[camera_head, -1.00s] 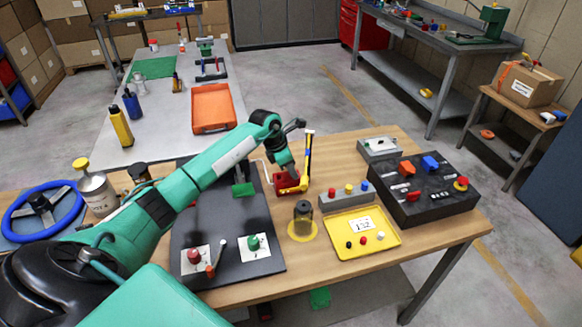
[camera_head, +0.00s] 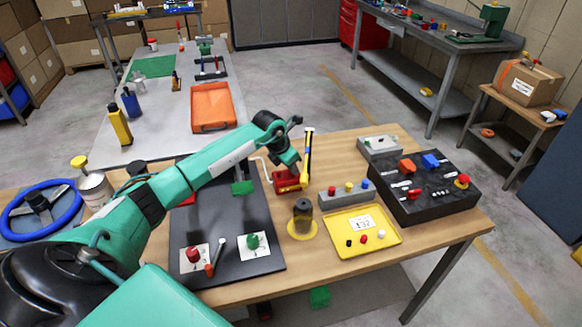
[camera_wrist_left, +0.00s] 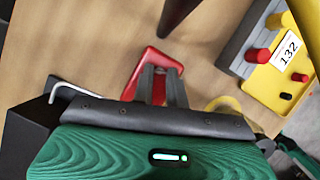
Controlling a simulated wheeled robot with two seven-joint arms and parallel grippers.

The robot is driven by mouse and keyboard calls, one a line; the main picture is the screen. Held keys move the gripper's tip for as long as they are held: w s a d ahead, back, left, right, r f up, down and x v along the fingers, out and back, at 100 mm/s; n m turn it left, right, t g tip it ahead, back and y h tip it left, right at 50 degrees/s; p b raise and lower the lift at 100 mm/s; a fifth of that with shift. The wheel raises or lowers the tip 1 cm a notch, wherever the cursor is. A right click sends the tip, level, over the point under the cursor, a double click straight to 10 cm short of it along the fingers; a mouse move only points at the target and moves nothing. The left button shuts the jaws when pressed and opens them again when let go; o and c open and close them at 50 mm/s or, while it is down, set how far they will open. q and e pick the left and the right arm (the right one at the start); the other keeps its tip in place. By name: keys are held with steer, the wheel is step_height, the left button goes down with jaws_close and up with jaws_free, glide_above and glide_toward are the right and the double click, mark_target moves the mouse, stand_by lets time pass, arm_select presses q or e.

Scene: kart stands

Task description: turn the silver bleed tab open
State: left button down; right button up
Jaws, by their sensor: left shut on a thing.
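A red base (camera_head: 287,183) with an upright yellow and black lever (camera_head: 307,155) stands on the wooden table, just right of the black board. The red base also shows in the left wrist view (camera_wrist_left: 154,61). My left gripper (camera_head: 287,175) reaches down onto the base from behind the lever's left side. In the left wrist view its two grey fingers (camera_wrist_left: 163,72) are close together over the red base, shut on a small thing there. The silver bleed tab is hidden between or under the fingertips. My right gripper is not in view.
Right of the base are a grey block with coloured buttons (camera_head: 346,193), a yellow tray (camera_head: 345,243) and a black control box (camera_head: 425,205). A dark cylinder (camera_head: 303,215) stands in front. The black board (camera_head: 235,215) lies left, under my arm.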

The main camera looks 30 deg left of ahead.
arm_select(q)
steer(key=shift+n+y, duration=0.4)
steer(key=shift+n, duration=0.6)
steer(key=shift+r, duration=0.1)
steer(key=c, duration=1.4)
jaws_free()
steer(key=d+b+v, duration=0.1)
steer(key=b+v, duration=0.2)
steer(key=v, duration=1)
steer(key=shift+s+a+r+b, duration=0.3)
steer(key=shift+a+b, duration=0.1)
